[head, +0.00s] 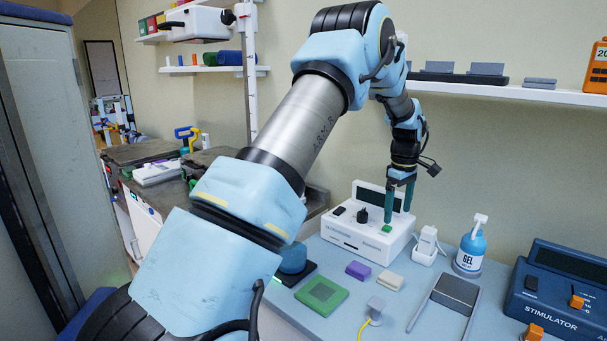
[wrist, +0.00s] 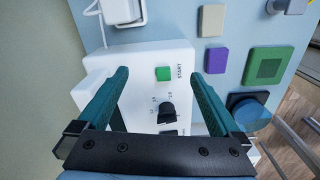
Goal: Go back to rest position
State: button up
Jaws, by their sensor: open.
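My gripper (head: 399,204) hangs down over the front right part of the white ultrasound unit (head: 352,236). Its two green fingers are apart with nothing between them. In the wrist view the open fingers of my gripper (wrist: 160,75) frame the unit's green START button (wrist: 163,74) and black knob (wrist: 167,113). The unit (wrist: 120,62) lies below the fingers; I cannot tell whether a fingertip touches it. In the head view the green button (head: 386,229) shows by the near fingertip.
A blue gel bottle (head: 469,247), a stimulator box (head: 566,290), a green pad (head: 321,295), a purple block (head: 358,270) and a grey electrode (head: 375,308) with a yellow cable are on the blue table. A wall shelf (head: 500,90) is behind my arm.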

jog(key=s+a+r+m, duration=0.2)
jog(key=s+a, duration=0.1)
jog(key=a, duration=0.8)
jog(key=s+a+r+m, duration=0.2)
jog(key=s+a, duration=0.1)
jog(key=a, duration=0.8)
jog(key=s+a+m+t, duration=0.1)
jog(key=s+a+m, duration=0.3)
jog(key=s+a, duration=0.9)
jog(key=shift+s+a+f, duration=0.15)
jog(key=shift+s+f, duration=0.3)
jog(key=shift+s, duration=0.55)
